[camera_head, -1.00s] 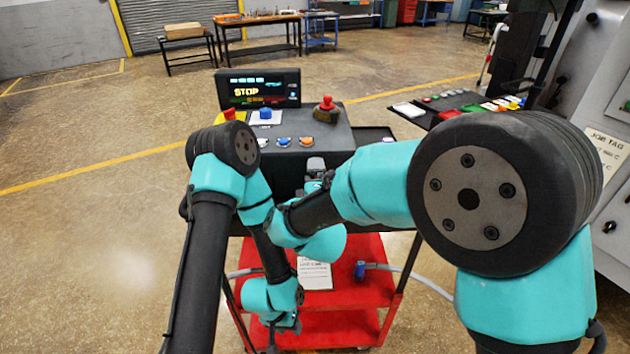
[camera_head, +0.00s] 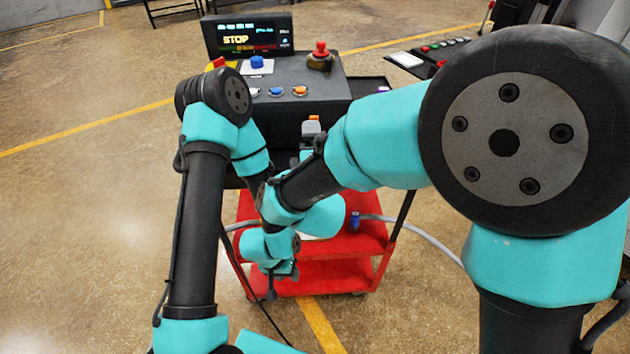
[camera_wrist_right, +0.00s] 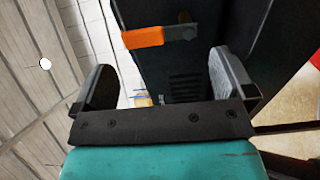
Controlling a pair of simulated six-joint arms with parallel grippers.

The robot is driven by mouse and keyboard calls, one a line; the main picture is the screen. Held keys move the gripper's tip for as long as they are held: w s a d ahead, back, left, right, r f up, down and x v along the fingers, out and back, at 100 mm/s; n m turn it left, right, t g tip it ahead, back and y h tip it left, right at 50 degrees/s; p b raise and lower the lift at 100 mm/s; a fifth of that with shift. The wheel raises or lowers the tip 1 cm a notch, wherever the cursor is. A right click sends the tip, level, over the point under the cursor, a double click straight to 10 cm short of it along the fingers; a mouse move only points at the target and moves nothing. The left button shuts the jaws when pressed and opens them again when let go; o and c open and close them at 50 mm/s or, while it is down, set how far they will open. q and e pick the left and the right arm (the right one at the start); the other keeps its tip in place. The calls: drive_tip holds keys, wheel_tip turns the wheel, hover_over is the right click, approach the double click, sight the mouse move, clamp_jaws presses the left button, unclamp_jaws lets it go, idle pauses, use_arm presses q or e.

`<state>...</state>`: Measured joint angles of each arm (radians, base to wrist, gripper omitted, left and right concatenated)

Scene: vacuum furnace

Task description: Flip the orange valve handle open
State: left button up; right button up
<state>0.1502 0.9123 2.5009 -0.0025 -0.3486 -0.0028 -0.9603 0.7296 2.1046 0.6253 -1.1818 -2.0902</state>
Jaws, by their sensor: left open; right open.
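The orange valve handle (camera_wrist_right: 142,37) shows in the right wrist view as a short orange sleeve on a grey metal lever, against a dark panel. It lies just beyond the fingertips of my right gripper (camera_wrist_right: 160,66), nearer the left finger. That gripper is open, with nothing between its fingers and no visible contact with the handle. In the head view my right gripper (camera_head: 310,143) is at the front of the black console, partly hidden by my arm. My left gripper (camera_head: 279,282) is open and empty, low in front of the red cart.
A black console (camera_head: 330,78) carries a STOP screen (camera_head: 250,37), a red knob (camera_head: 319,50), a blue button (camera_head: 257,62) and several coloured buttons. The red cart (camera_head: 350,272) stands below, with a grey hose (camera_head: 425,240) beside it. Open floor lies to the left.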

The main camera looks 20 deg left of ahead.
drive_tip(key=v, duration=1.1)
drive_tip(key=shift+s, duration=0.2)
drive_tip(key=shift+d, duration=0.15)
drive_tip(key=w+d+f+m+g+h, duration=0.2)
drive_tip(key=w+d+f+m+g, duration=0.3)
drive_tip(key=d+f, duration=0.55)
drive_tip(key=w+d+f+m+g+h, duration=0.1)
drive_tip(key=w+d+f+m+g, duration=0.2)
drive_tip(key=w+d+f+m, duration=0.7)
drive_tip(key=s+d+f+m+g, duration=0.7)
drive_tip(key=s+d+f+m, duration=0.2)
drive_tip(key=s+d+f, duration=0.7)
wheel_tip(320, 180, down, 4)
drive_tip(key=shift+s+d+r+m+g, duration=0.2)
drive_tip(key=shift+s+m+g, duration=0.15)
drive_tip(key=shift+s, duration=0.7)
